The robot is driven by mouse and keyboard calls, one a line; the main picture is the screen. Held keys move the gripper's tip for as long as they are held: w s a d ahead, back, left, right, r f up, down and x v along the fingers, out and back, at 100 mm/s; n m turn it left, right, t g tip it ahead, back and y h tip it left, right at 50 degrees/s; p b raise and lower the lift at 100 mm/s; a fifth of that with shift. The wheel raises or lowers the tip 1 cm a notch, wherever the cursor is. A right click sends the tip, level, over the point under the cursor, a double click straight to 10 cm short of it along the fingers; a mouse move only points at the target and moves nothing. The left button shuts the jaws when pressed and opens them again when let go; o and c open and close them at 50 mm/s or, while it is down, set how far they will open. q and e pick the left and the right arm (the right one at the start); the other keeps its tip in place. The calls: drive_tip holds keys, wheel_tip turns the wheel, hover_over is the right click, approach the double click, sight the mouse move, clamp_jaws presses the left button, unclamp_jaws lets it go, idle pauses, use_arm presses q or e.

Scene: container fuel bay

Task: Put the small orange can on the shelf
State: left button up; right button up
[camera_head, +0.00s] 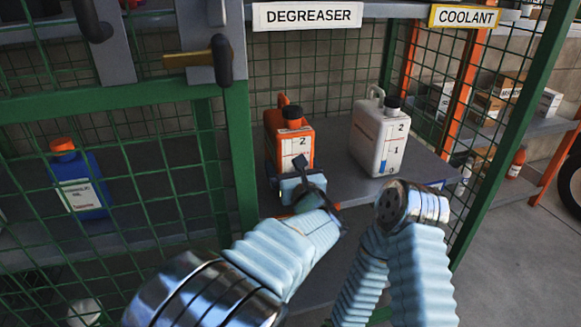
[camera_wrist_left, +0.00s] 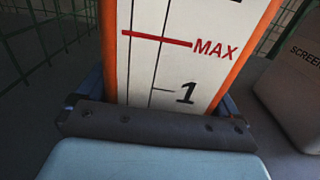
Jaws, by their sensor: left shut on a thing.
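The small orange can (camera_head: 275,128) with a white scale label and dark cap is upright at the shelf below the DEGREASER sign. My left gripper (camera_head: 292,181) is shut on its lower part from the front. In the left wrist view the can (camera_wrist_left: 246,52) fills the space between the fingers, its red MAX line and the figure 1 facing me. The grey shelf (camera_head: 340,190) lies beneath and to the right of it. The can's base is hidden by my gripper, so I cannot tell whether it touches the shelf.
A white can (camera_head: 372,142) stands on the same shelf to the right, with a gap between. A green post (camera_head: 240,150) is close on the left. A blue bottle (camera_head: 82,185) stands behind mesh at the far left. Bare shelf shows in front of the white can.

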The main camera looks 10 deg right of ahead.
use_arm(q)
drive_tip(key=shift+r, duration=0.1)
drive_tip(key=shift+b, duration=0.3)
drive_tip(key=o, duration=1.1)
drive_tip(key=shift+p, duration=0.3)
drive_tip(key=s, duration=1.2)
drive_tip(key=shift+d+b, duration=0.15)
drive_tip(key=shift+b, duration=0.2)
